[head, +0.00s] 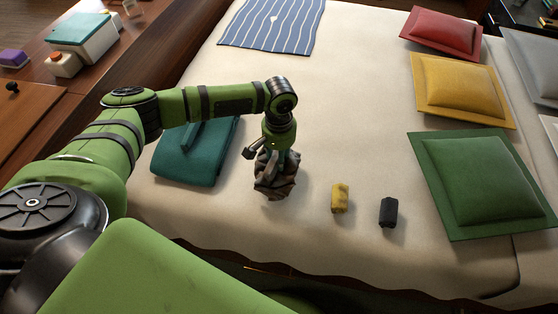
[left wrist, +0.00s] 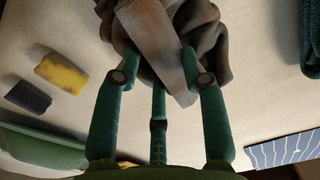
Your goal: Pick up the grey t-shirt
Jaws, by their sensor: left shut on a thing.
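The grey t-shirt (head: 275,181) is a crumpled brownish-grey bundle on the cream bed cover. My left gripper (head: 277,160) points down over it and is shut on it. In the left wrist view the green fingers of my left gripper (left wrist: 160,75) press into the folds of the grey t-shirt (left wrist: 205,35), and a ribbed strip of it lies between them. Whether its underside is clear of the bed I cannot tell. My right gripper is in neither view.
A folded teal cloth (head: 195,160) lies left of the shirt. A yellow roll (head: 340,198) and a black roll (head: 388,212) lie to its right. Green (head: 480,185), yellow (head: 460,90) and red (head: 442,32) cushions line the right. A striped blue cloth (head: 272,25) lies at the back.

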